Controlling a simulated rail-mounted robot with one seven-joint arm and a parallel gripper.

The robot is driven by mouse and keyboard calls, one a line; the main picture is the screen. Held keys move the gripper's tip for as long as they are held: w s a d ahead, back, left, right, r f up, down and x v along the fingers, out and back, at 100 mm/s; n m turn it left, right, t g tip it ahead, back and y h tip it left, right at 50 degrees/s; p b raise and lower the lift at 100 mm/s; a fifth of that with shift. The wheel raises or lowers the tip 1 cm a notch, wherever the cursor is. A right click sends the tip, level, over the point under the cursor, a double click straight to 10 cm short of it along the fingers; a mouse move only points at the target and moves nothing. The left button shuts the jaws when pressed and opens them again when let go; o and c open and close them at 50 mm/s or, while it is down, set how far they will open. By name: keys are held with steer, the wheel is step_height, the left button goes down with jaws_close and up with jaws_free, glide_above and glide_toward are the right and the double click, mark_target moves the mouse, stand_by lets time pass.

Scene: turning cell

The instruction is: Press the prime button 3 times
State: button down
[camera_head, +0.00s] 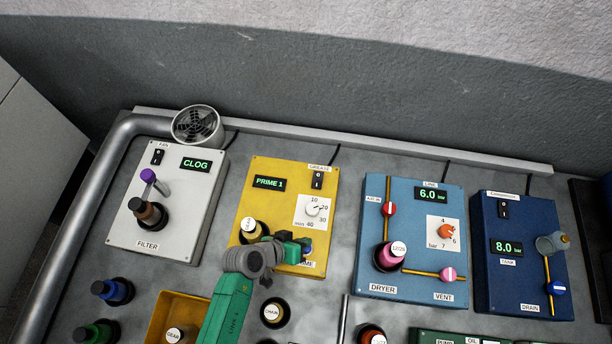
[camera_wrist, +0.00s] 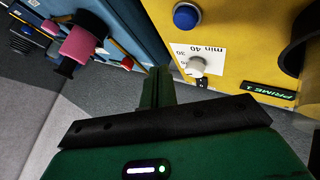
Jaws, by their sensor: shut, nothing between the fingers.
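The yellow panel (camera_head: 270,200) carries a display (camera_head: 270,183) reading "PRIME 1"; the display also shows in the wrist view (camera_wrist: 268,90). The round blue prime button (camera_head: 308,249) sits at the panel's lower right, partly hidden behind my gripper in the head view. In the wrist view the blue button (camera_wrist: 186,16) is in plain sight near the top. My green gripper (camera_head: 298,244) is shut and empty, right beside the button. In the wrist view its fingertips (camera_wrist: 158,72) appear a little below the button, apart from it in the picture. I cannot tell the depth gap.
A white knob (camera_head: 312,208) with a minute scale and a grease switch (camera_head: 318,180) sit above the button. A bottle with a pale cap (camera_head: 249,226) stands left of my gripper. The blue dryer panel (camera_head: 425,205) with a pink-capped bottle (camera_head: 392,254) is on the right.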

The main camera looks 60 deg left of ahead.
step_height(320, 180, up, 4)
steer(key=p, duration=0.7)
steer(key=shift+f, duration=0.1)
steer(key=shift+f, duration=0.1)
step_height(320, 180, down, 9)
steer(key=b, duration=0.7)
steer(key=shift+r, duration=0.2)
stand_by(1.2)
steer(key=shift+f+b, duration=0.4)
steer(key=shift+b, duration=0.2)
